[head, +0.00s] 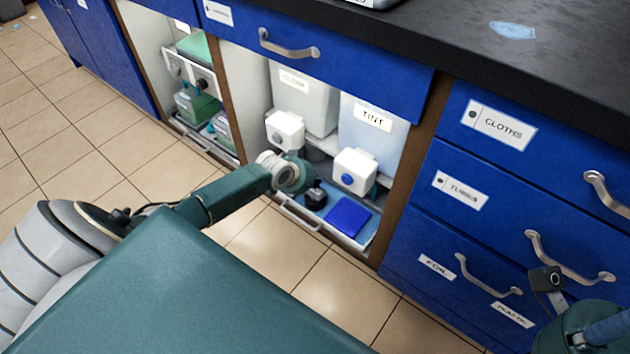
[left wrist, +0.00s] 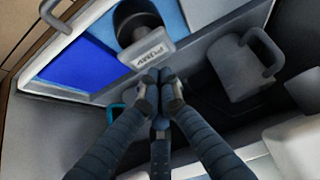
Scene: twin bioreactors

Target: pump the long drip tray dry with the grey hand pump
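The long drip tray (head: 368,234) lies low in the open cabinet bay, with a light blue floor and a dark blue patch (head: 348,216) at its right. The tray also shows in the left wrist view (left wrist: 38,68). The pump, a black round-topped piece with a grey label reading PUMP (left wrist: 152,50), stands at the tray; its black part shows in the head view (head: 316,196). My left gripper (left wrist: 160,78) has its fingertips together at the label's lower edge, nothing visible between them. I cannot tell if they touch it. My right wrist shows at lower right, its fingers out of view.
Two pale containers stand behind the tray, one labelled TINT (head: 372,135), with white taps (head: 354,170) hanging over it. A drawer (head: 315,50) closes the bay's top. Blue drawers (head: 485,190) stand at right. Another open bay (head: 195,105) lies left.

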